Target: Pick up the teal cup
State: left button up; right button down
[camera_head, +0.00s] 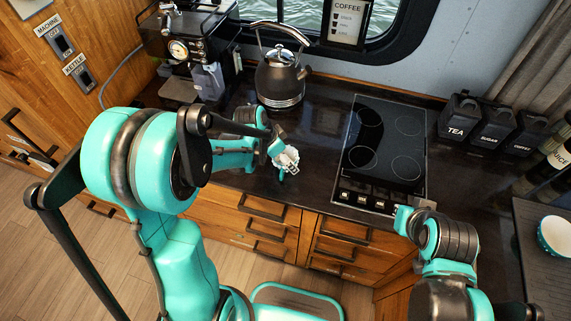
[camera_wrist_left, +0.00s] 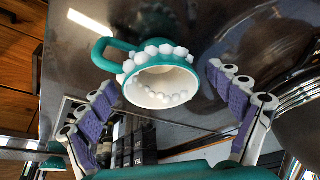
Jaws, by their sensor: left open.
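The teal cup (camera_wrist_left: 160,75) shows in the left wrist view with a teal handle at its left, white bumps around its rim and a pale inside. Its open mouth faces the camera. My left gripper (camera_wrist_left: 175,115) is open, with one purple-padded finger on each side of the cup; a gap shows on both sides. In the head view my left gripper reaches over the counter below the kettle, where the small white bumpy part of the cup (camera_head: 288,159) shows; much there is too small to tell. My right arm shows at lower right, without its gripper.
A kettle (camera_head: 279,80) and a coffee machine (camera_head: 187,50) stand behind on the dark counter. A cooktop (camera_head: 385,148) lies to the right, then black canisters (camera_head: 491,125). A teal-and-white bowl (camera_head: 555,238) sits at far right. Counter between kettle and cooktop is clear.

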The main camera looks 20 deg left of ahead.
pick_arm(q)
jog(key=shift+w+f, duration=0.1)
jog(key=shift+f, duration=0.1)
jog(key=c, duration=1.4)
jog(key=shift+r, duration=0.15)
